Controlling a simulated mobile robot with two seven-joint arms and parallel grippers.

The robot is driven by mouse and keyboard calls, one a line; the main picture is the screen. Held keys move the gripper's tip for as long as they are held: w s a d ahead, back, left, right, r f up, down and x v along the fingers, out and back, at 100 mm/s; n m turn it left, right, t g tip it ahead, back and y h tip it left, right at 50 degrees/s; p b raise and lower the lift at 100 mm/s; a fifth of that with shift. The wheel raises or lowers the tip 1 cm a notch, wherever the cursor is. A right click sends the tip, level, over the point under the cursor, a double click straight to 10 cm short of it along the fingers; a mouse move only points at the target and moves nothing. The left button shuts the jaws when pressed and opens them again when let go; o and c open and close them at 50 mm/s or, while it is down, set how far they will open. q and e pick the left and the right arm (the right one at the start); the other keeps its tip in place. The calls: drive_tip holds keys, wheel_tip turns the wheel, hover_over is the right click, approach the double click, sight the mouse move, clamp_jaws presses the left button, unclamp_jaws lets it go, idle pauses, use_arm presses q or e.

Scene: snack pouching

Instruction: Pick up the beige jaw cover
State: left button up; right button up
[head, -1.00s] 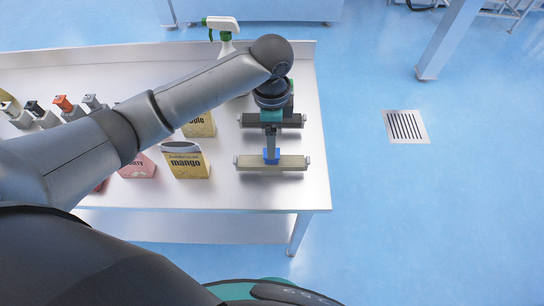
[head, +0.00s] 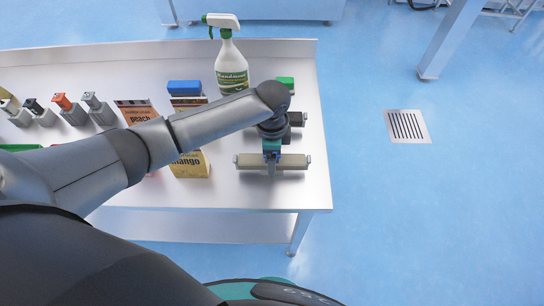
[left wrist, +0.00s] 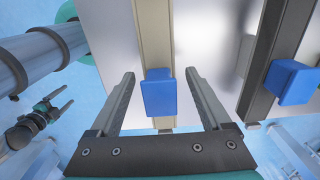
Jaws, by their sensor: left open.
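The beige jaw cover (head: 245,161) is a long beige bar lying near the table's front right. In the left wrist view its beige bar (left wrist: 154,35) runs up the picture, with a blue block (left wrist: 158,95) on it. My left gripper (left wrist: 160,74) is open, with one finger on each side of the blue block and visible gaps on both sides. In the head view my left gripper (head: 271,160) is over the middle of the beige bar and hides its block. My right gripper (left wrist: 57,101) shows at the left of the wrist view, open and away from the table.
A dark jaw cover (head: 297,118) lies behind the beige one and shows in the left wrist view (left wrist: 276,50). A spray bottle (head: 230,68), snack pouches (head: 190,165) and grey-based fittings (head: 98,108) stand to the left. The table's right edge is close.

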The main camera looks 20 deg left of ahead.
use_arm(q)
clamp_jaws()
idle(0.5)
drive_tip(key=shift+r, duration=0.15)
